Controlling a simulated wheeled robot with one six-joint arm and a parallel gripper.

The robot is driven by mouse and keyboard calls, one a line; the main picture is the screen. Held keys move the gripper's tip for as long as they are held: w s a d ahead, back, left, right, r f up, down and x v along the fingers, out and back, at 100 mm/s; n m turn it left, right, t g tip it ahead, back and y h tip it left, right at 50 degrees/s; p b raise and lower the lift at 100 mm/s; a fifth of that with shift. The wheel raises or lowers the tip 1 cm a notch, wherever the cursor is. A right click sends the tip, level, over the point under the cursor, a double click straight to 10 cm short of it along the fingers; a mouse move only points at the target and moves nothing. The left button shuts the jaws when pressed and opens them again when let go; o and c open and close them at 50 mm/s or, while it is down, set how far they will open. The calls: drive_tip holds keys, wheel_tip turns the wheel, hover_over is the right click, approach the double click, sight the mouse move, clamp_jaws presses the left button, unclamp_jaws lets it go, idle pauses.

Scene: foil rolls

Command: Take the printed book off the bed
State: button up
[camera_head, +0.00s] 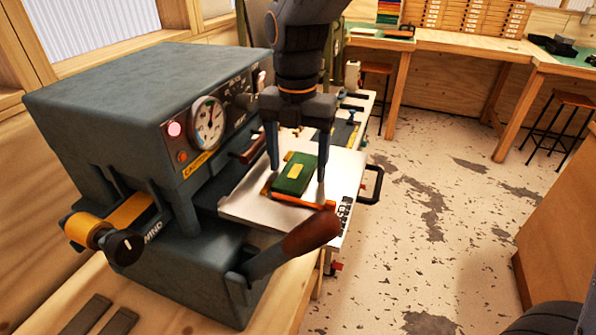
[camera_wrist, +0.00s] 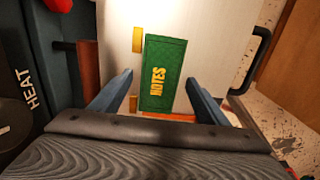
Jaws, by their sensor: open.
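The printed book (camera_head: 293,174) is small and green with a gold label. It lies flat on the pale bed (camera_head: 243,207) of the grey foil press (camera_head: 120,110). In the wrist view the green book (camera_wrist: 165,62) shows gold letters reading "NOTES". My gripper (camera_head: 298,178) points down over the bed, its two blue fingers spread with the book between them in the head view. In the wrist view my open gripper (camera_wrist: 161,88) has a finger on each side of the book's near end, with gaps on both sides. Nothing is held.
Brass-coloured stops (camera_wrist: 137,40) stand along the book's left side. A black handle (camera_head: 372,184) sticks out at the bed's right. Open floor lies further right.

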drive_tip(key=c, duration=1.2)
drive_tip(key=shift+r, duration=0.1)
